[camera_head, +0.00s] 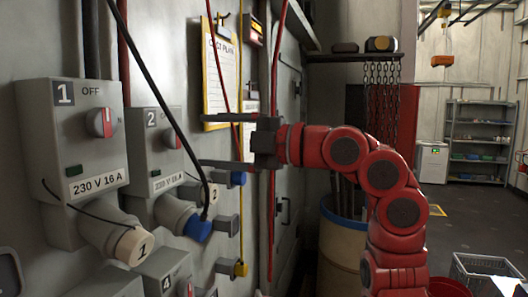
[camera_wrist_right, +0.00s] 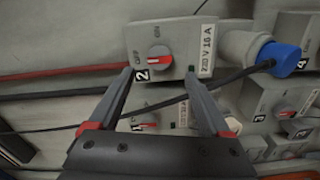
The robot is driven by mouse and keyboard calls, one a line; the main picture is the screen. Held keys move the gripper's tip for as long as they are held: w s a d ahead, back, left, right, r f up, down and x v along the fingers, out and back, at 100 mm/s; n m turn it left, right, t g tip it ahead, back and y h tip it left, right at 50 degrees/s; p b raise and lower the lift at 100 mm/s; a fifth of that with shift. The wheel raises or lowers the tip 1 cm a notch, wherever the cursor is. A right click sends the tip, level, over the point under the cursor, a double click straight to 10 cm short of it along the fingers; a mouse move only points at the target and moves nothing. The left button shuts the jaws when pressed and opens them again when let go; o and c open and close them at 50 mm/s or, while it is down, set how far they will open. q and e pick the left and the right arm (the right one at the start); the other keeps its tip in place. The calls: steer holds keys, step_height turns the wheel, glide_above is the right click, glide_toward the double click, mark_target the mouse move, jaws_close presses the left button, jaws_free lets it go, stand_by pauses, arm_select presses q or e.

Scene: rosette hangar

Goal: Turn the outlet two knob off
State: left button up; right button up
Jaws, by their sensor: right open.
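The outlet two box (camera_head: 146,124) is grey, marked 2, on the left wall, with its knob (camera_head: 172,140) on the front. In the right wrist view the box (camera_wrist_right: 185,33) is turned sideways. Its round knob (camera_wrist_right: 158,58) has a red bar lying across the picture, roughly in line with the OFF label and not with ON. My right gripper (camera_head: 202,142) is open and empty. In the wrist view its two fingers (camera_wrist_right: 160,72) are apart, with the knob beyond and between their tips; I see no contact. My left gripper is not in view.
Outlet one (camera_head: 70,135) stands left of outlet two. A blue plug (camera_head: 198,229) with a black cable sits below outlet two; the cable crosses in front of the box. Outlet four (camera_head: 165,268) is lower down. A clipboard (camera_head: 220,75) hangs behind my gripper.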

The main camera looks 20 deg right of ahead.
steer(key=b+v, duration=0.2)
steer(key=v, duration=0.9)
